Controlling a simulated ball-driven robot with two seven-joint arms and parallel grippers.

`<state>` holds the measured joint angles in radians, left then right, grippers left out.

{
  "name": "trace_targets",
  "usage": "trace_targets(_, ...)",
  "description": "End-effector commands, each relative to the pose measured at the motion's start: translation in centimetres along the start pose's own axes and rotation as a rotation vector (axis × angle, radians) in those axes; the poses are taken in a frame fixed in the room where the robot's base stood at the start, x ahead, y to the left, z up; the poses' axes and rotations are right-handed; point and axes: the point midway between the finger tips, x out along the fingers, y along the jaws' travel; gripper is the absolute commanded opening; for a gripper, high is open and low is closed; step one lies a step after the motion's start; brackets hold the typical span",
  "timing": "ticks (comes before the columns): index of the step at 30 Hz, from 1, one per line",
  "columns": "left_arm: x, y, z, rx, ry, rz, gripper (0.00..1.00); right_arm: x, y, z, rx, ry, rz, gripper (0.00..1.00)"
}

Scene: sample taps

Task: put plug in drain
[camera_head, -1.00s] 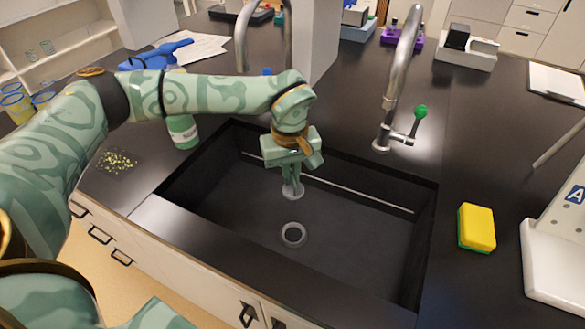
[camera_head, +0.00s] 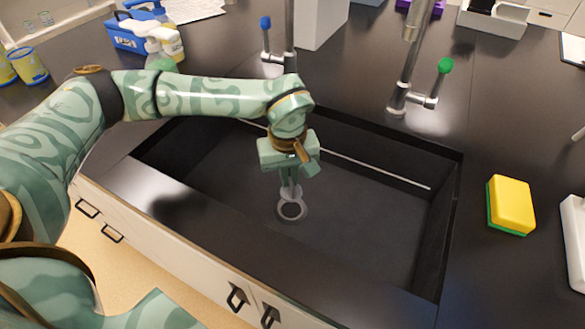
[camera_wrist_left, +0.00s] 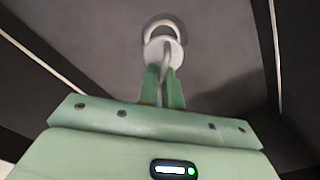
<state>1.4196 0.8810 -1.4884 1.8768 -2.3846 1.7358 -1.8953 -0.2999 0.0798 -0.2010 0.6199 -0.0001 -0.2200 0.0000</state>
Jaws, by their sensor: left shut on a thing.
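My left gripper (camera_head: 291,178) is shut on the plug (camera_head: 288,192), a small pale grey disc, and points down into the dark sink. The drain (camera_head: 293,210), a grey ring with a dark hole, lies on the sink floor. In the head view the plug overlaps the drain's far edge, and the hole shows just in front of it. In the left wrist view the plug (camera_wrist_left: 157,51) sits at the fingertips (camera_wrist_left: 164,77) and partly covers the drain (camera_wrist_left: 176,22). The plug seems held above the drain; its exact height is unclear. My right gripper is not in view.
The sink's front rim (camera_head: 230,243) and side walls surround my left gripper. A tap with a green knob (camera_head: 445,65) and one with a blue knob (camera_head: 265,23) stand behind the sink. A yellow sponge (camera_head: 511,203) lies on the counter at right.

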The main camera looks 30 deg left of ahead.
Motion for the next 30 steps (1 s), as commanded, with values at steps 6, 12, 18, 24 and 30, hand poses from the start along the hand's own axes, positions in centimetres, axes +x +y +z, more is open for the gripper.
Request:
trace_targets(6, 2.9, -0.1, 0.1, -0.001, -0.003, -0.003, 0.0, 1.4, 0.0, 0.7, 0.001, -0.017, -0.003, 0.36)
trace_targets(12, 4.6, -0.1, 0.1, 0.0, -0.001, -0.001, 0.0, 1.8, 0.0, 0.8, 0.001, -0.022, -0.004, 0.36)
trace_targets(18, 5.5, -0.1, 0.1, -0.001, -0.001, 0.001, 0.0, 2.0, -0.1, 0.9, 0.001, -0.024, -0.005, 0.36)
trace_targets(24, 5.6, -0.1, 0.1, -0.001, -0.001, 0.001, 0.0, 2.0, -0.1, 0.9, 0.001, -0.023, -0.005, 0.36)
trace_targets(30, 5.5, -0.1, 0.1, -0.001, -0.001, 0.001, 0.0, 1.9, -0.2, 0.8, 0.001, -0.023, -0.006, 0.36)
